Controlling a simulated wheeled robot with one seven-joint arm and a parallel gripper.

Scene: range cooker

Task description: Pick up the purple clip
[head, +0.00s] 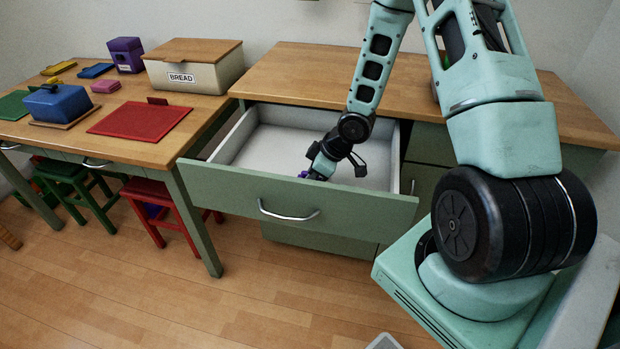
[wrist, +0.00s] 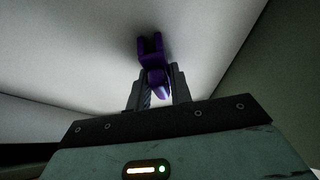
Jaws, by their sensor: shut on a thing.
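The purple clip (wrist: 152,56) is between the two fingers of my gripper (wrist: 158,86) in the wrist view. Its forked end points away from the gripper, over the pale drawer floor. My gripper is shut on it. In the head view my gripper (head: 318,172) reaches down into the open drawer (head: 300,205), close behind its front panel. Only a bit of the purple clip (head: 303,175) shows there, and the front panel and fingers hide the rest. I cannot tell whether the clip touches the drawer floor.
To the left, a table holds a bread box (head: 190,75), a red mat (head: 140,120), a blue butter dish (head: 58,103) and a purple block (head: 126,55). Red and green stools stand beneath it.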

